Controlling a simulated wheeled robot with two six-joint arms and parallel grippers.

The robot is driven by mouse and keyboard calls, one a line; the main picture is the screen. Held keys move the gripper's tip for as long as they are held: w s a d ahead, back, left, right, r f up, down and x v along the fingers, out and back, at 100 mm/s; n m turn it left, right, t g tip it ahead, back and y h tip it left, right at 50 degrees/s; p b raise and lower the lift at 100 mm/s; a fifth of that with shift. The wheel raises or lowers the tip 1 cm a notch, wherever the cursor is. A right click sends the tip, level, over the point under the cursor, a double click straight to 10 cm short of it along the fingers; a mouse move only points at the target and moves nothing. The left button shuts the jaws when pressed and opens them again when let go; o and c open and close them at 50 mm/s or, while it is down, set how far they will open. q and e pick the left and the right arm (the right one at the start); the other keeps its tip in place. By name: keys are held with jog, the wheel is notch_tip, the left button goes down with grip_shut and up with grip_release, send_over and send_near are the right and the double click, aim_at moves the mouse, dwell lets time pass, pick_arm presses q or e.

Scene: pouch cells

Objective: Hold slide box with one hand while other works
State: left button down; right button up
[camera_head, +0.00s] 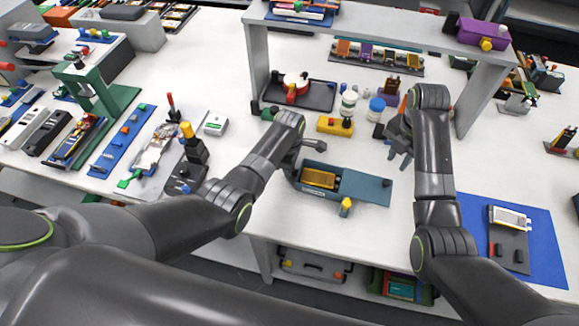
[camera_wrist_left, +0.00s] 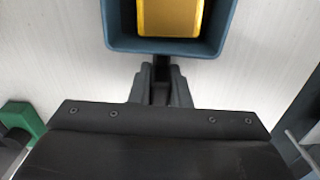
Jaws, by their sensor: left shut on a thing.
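The slide box (camera_head: 362,188) is a long blue-grey box lying on the white table near its front edge. A yellow piece (camera_head: 319,178) sits in the open compartment at its left end. My left gripper (camera_head: 292,172) is at the box's left end. In the left wrist view, its fingers (camera_wrist_left: 161,82) are shut on the near end of the box (camera_wrist_left: 165,46), with the yellow piece (camera_wrist_left: 170,16) inside beyond the wall. My right gripper (camera_head: 397,160) is above the table just behind the box's right part. Its fingers look apart, with nothing seen between them.
A small yellow part (camera_head: 345,206) is at the box's front side. Behind stand a yellow block (camera_head: 335,125), a white jar (camera_head: 348,104) and a blue-capped jar (camera_head: 376,108). A grey gantry frame (camera_head: 380,34) spans the back. A blue mat (camera_head: 548,243) lies at right.

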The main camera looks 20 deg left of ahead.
jog(key=shift+f+m, duration=0.1)
jog(key=shift+m, duration=0.4)
jog(key=c, duration=0.5)
jog(key=shift+d+m, duration=0.15)
jog(key=shift+m, duration=0.45)
jog(key=shift+s+d+f+m+t, duration=0.1)
jog(key=shift+d+f+m+t, duration=0.35)
jog(key=shift+f+m, duration=2.6)
jog(key=shift+s+d+f+m+t, duration=0.1)
jog(key=shift+d+f+m+t, duration=0.4)
jog(key=shift+m, duration=5.25)
jog(key=shift+d+f+m+t, duration=0.15)
jog(key=shift+d+f+m, duration=0.95)
jog(key=shift+m, duration=3.3)
jog(key=shift+a+f, duration=0.4)
jog(key=shift+a, duration=0.2)
